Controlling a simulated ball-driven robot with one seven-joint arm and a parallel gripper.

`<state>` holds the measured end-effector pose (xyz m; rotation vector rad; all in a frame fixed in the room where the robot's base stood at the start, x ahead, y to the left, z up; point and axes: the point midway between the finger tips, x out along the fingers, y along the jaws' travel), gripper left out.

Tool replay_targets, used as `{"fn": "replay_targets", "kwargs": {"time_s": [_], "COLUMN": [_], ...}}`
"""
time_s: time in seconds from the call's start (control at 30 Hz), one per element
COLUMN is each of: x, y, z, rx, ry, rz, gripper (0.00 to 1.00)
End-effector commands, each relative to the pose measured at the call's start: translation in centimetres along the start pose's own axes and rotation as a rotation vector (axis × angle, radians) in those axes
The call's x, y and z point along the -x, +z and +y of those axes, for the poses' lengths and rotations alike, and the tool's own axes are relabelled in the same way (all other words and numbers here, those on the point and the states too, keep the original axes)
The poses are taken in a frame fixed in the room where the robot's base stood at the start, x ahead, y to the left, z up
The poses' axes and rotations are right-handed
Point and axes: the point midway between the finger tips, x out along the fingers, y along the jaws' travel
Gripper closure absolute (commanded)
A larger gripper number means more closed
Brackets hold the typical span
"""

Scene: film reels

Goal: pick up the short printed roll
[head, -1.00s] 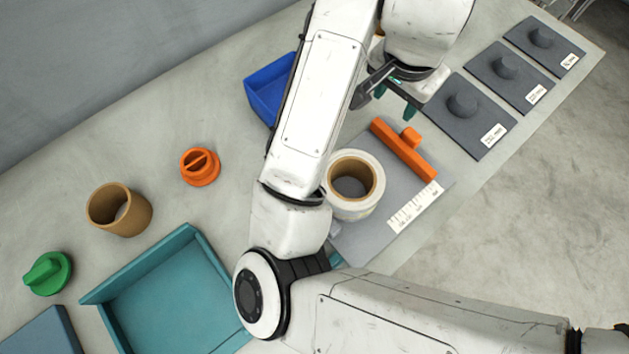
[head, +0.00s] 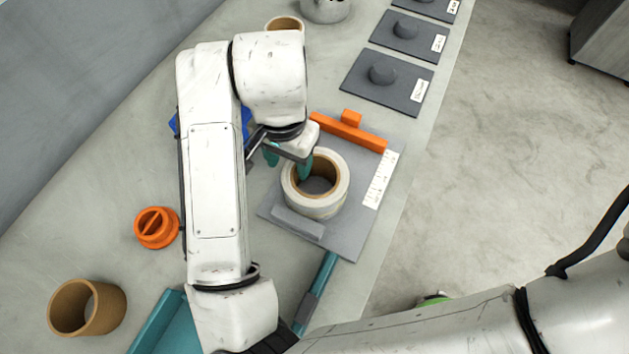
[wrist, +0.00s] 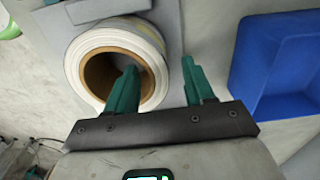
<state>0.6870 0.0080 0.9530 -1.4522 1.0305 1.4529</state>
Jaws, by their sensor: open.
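A short white roll (head: 312,208) with a brown cardboard core stands on a grey board (head: 352,215), its open end up. I cannot make out print on it. My gripper (head: 288,163) is open directly at the roll, its green fingers pointing down. In the wrist view, one finger of my gripper (wrist: 160,68) overlaps the core opening of the roll (wrist: 98,36). The other finger is outside the roll, to its right. The roll's wall lies between the fingers. How deep the fingertips reach, and whether they touch, I cannot tell.
An orange bar (head: 350,132) lies along the board's far edge, and a white scale strip (head: 380,180) at its right. A blue bin (wrist: 243,62) is near the fingers. A brown tube (head: 65,310), orange knob (head: 157,228) and teal tray (head: 160,322) are left.

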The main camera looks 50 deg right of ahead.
Motion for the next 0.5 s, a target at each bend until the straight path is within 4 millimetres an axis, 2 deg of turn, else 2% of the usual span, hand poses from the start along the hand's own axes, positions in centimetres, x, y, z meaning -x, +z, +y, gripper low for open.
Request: {"fn": "replay_targets", "kwargs": {"time_s": [0.1,0.23,0.5], "x": [-1.9,-3.4,-4.0], "y": [-0.3,-0.2,-0.3], "z": [0.2,0.1,0.1], "rx": [0.002,0.003,0.0], "ry": [0.004,0.002,0.001], "rz": [0.003,0.0,0.0], "gripper": [0.47,0.47,0.47]}}
